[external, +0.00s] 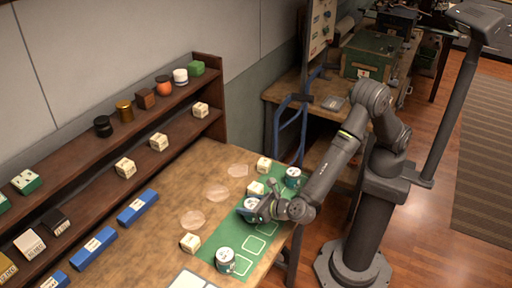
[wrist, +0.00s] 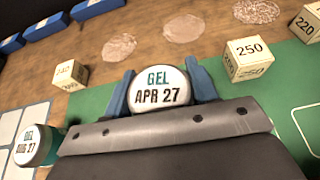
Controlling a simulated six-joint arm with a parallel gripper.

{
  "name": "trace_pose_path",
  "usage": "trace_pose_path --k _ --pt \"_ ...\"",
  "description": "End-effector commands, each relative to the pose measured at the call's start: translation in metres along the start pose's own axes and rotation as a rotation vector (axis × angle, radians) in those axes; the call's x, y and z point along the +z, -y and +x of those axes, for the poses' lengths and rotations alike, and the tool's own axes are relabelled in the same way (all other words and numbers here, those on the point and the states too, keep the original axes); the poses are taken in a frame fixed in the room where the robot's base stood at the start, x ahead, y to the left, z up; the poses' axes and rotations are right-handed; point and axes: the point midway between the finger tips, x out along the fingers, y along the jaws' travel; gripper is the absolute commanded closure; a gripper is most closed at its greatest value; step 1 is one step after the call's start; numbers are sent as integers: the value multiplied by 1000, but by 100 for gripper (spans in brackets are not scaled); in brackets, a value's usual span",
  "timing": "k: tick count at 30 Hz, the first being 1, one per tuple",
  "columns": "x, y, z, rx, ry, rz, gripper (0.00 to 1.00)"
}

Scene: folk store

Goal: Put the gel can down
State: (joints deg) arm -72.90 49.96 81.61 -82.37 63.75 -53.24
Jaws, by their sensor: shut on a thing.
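A white-lidded can (wrist: 162,90) marked GEL APR 27 sits between the two blue fingers of my gripper (wrist: 161,84), which is shut on it. In the external view the held can (external: 249,205) is over the middle of the green mat (external: 213,237), with my gripper (external: 258,209) at its right side. I cannot tell whether its base touches the mat. Another can (external: 225,259), marked GEL AUG 27, stands on the mat's near end and shows at the lower left of the wrist view (wrist: 36,145). A third can (external: 293,177) stands at the far end.
Number cubes stand near the mat, including a 250 cube (wrist: 248,61) and a 240 cube (wrist: 70,75). White-outlined spaces (external: 254,244) on the mat are empty. Pale round patches (external: 216,193) mark the wooden table. A two-tier shelf (external: 170,115) runs along the wall.

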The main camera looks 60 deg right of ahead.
Motion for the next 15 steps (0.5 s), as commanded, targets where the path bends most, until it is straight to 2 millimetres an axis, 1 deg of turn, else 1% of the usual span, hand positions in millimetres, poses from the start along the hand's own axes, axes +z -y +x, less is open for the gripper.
trace_pose_path --k 1,3,9,15 --pt "14 0 -5 2 2 8 77" --pt "24 18 0 -2 1 4 77" --pt "56 59 8 -2 1 4 77" --pt "79 89 14 -1 1 4 77"
